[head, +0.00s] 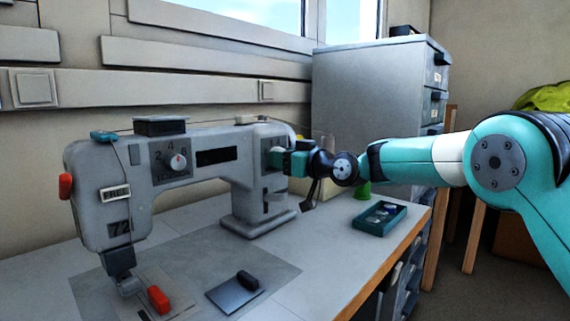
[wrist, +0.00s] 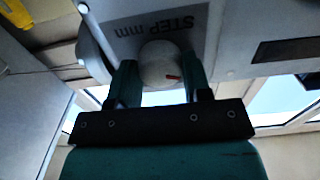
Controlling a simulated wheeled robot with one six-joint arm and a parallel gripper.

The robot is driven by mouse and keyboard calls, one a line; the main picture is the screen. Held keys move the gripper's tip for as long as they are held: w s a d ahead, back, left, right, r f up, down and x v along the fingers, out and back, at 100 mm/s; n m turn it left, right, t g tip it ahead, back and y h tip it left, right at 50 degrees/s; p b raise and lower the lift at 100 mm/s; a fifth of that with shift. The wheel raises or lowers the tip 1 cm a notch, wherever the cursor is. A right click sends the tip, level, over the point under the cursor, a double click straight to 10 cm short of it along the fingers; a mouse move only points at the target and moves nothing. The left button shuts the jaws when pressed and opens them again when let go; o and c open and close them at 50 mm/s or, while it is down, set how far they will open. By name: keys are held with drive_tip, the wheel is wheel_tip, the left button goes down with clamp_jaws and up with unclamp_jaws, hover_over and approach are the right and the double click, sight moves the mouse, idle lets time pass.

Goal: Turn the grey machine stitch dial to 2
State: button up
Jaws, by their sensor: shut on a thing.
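The grey sewing machine (head: 205,190) stands on the table in the head view. A round pale dial (head: 178,162) with a red mark and the numbers 2, 4 and one more sits on its upper left front; the mark points up and right. My gripper (head: 279,160) is at a second panel on the machine's right end. In the wrist view my gripper (wrist: 160,88) is shut on a round whitish knob (wrist: 157,60), one finger on each side. The knob's red mark points right. The dark panel (wrist: 180,25) reads "STEP mm", upside down; I see no numbers by this knob.
A teal tray (head: 368,225) with small items lies near the table's right edge, by a green object (head: 362,190). A grey drawer cabinet (head: 350,95) stands behind. A dark-handled plate (head: 228,296) lies in front of the machine. The table (head: 320,255) is clear at front right.

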idle(0.4)
drive_tip(key=o, duration=0.9)
drive_tip(key=shift+r, duration=0.1)
drive_tip(key=b+v, duration=0.1)
drive_tip(key=v, duration=1.6)
drive_tip(key=shift+s+d+b, duration=0.15)
drive_tip(key=shift+s+b, duration=0.1)
drive_tip(key=shift+b, duration=0.05)
